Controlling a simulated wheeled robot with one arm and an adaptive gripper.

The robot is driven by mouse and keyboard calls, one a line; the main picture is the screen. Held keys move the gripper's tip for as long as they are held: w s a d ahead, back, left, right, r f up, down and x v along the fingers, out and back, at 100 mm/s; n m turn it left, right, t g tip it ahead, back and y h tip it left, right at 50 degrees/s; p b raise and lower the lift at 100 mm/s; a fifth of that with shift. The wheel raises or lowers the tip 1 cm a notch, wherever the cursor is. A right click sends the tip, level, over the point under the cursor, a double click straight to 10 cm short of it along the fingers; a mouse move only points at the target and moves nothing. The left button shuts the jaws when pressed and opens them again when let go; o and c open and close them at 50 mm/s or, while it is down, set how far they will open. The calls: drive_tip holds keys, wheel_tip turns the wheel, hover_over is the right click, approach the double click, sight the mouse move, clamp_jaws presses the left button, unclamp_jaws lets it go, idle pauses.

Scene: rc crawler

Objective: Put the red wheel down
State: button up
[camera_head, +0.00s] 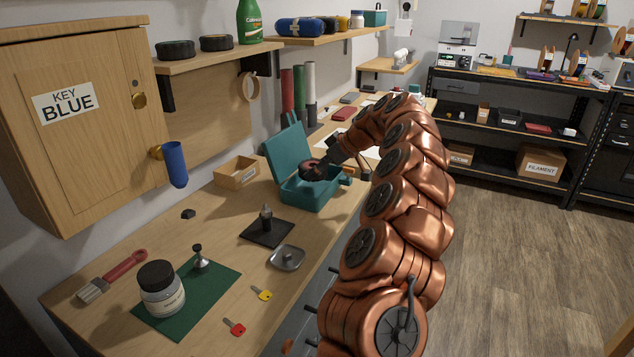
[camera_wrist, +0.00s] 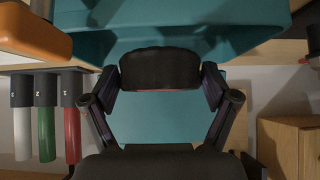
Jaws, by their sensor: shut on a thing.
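The red wheel (camera_head: 311,171) has a dark tyre and a reddish hub, and sits at the open teal box (camera_head: 308,193). In the wrist view the wheel (camera_wrist: 160,69) shows mostly as dark tyre with a thin red strip below. My gripper (camera_head: 323,164) reaches to the box from the right, shut on the wheel. Its two fingers (camera_wrist: 160,80) clasp the wheel's left and right sides. The box's teal lid (camera_head: 288,149) stands open at the back. I cannot tell whether the wheel touches the box floor.
A small wooden tray (camera_head: 236,173) stands left of the box. A black plate with a post (camera_head: 266,230) and a metal dish (camera_head: 286,258) lie in front. Red, green and white tubes (camera_head: 298,90) stand behind. Two dark tyres (camera_head: 176,49) rest on the shelf.

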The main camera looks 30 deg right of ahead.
sight(318, 191)
drive_tip(key=shift+f, duration=2.2)
drive_tip(key=shift+f, duration=0.15)
drive_tip(key=o, duration=0.9)
drive_tip(key=shift+o, duration=0.2)
